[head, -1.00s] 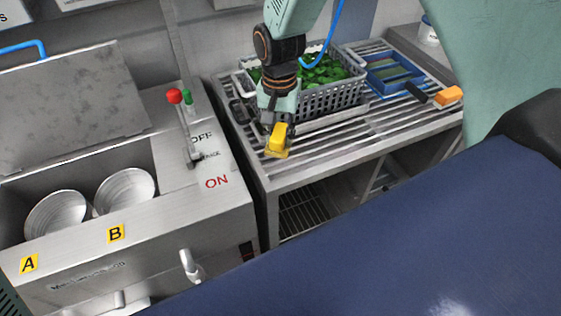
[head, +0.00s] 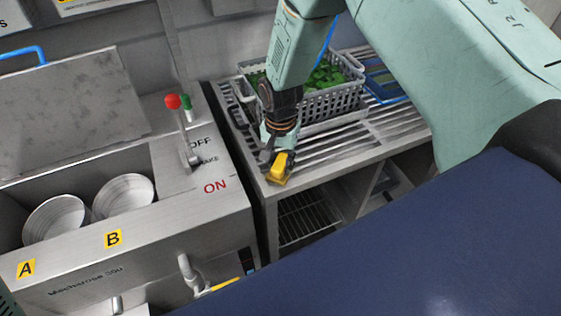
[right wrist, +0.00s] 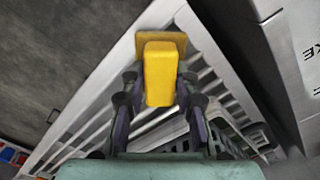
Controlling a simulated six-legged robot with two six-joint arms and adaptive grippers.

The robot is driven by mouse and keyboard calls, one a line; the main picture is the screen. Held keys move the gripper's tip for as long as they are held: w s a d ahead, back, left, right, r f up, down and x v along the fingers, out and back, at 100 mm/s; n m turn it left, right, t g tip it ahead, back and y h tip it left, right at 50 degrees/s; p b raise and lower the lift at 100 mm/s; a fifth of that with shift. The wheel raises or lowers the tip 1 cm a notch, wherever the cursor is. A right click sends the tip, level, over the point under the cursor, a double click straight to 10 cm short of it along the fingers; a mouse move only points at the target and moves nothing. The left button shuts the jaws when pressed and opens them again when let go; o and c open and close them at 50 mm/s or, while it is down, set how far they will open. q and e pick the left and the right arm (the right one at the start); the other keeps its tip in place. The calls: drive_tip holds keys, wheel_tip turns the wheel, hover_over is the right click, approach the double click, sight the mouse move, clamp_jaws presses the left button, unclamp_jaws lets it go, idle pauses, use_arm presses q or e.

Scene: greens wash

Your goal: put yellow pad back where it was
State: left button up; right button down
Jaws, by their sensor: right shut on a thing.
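The yellow pad (head: 281,165) is a yellow block with a flatter, duller yellow-brown part at its end. My right gripper (head: 274,158) is shut on it, above the front left corner of the slatted steel table (head: 345,150). In the right wrist view the pad (right wrist: 161,72) sits between the two fingers (right wrist: 160,98), with the table's corner and slats behind it. I cannot tell whether the pad touches the table. My left gripper is not in view.
A grey basket (head: 335,101) of greens stands behind my right gripper. A blue tray (head: 385,84) is partly hidden by my right arm. Left of the table, across a narrow gap, stands the steel washer (head: 225,215) with a red-knobbed lever (head: 180,125) and two round baskets.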

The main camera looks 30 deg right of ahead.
drive_tip(key=shift+w+f, duration=0.1)
drive_tip(key=shift+w, duration=0.1)
drive_tip(key=shift+a, duration=0.15)
drive_tip(key=shift+s+f, duration=0.1)
drive_tip(key=shift+s, duration=0.1)
drive_tip(key=c, duration=1.4)
unclamp_jaws()
drive_tip(key=o, duration=0.4)
drive_tip(key=shift+w+f, duration=0.1)
